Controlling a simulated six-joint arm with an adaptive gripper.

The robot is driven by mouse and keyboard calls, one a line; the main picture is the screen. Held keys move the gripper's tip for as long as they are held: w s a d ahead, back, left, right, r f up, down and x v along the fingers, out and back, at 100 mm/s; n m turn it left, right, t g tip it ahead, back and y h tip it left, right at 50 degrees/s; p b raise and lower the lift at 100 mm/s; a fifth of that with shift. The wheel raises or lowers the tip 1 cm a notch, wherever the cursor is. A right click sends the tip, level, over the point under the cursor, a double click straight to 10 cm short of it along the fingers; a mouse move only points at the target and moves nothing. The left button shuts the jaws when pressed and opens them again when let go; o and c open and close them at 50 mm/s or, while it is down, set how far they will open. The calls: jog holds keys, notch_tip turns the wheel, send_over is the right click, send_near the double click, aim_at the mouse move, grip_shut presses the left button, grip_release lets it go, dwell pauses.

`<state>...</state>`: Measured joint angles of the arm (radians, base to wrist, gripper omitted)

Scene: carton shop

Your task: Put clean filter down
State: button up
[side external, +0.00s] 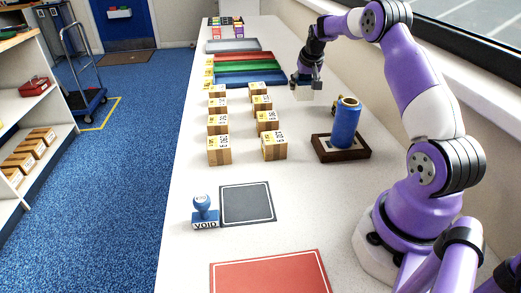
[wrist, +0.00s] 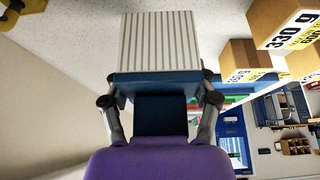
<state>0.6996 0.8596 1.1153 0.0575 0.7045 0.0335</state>
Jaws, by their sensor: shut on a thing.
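My gripper (side external: 309,88) is at the far end of the arm, over the right side of the white table. It is shut on the clean filter (wrist: 158,42), a block with white and grey pleats and a blue edge. In the wrist view the gripper's fingers (wrist: 160,103) sit on either side of its blue end.
Several cartons (side external: 218,150) stand in two columns left of the gripper. Blue (side external: 250,81), green and red trays lie beyond them. A blue cylinder (side external: 346,126) stands on a wooden base (side external: 341,148) nearer the arm. A dark mat (side external: 246,203), VOID stamp (side external: 204,213) and red mat (side external: 270,275) lie in front.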

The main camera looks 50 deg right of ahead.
aim_at(303, 95)
jog(key=shift+d+f, duration=0.2)
jog(key=shift+f, duration=1.9)
jog(key=o, duration=1.2)
jog(key=shift+f, duration=0.15)
jog(key=shift+c, duration=0.2)
